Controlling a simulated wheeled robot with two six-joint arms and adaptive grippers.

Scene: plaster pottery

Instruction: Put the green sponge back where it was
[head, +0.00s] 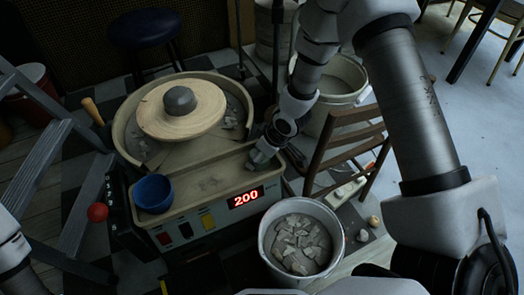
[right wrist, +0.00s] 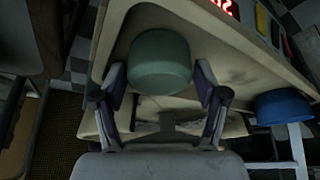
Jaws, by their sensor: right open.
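The green sponge (right wrist: 160,62) shows in the right wrist view as a rounded, dull green block on the pale tray of the pottery wheel. My right gripper (right wrist: 160,76) is open, with one finger on each side of the sponge and a visible gap to both sides. In the head view my right gripper (head: 262,154) is over the right end of the wheel's tray (head: 215,182); I cannot make out the sponge there, as the gripper hides that spot. My left gripper is not in view; only part of my left arm shows at the left edge.
A blue bowl (head: 153,193) stands at the tray's left end. The wheel head (head: 181,110) carries a grey clay lump (head: 179,99). A bucket of shards (head: 301,243) stands in front, a wooden chair (head: 345,150) right, and a stepladder (head: 55,140) left. The tray's middle is clear.

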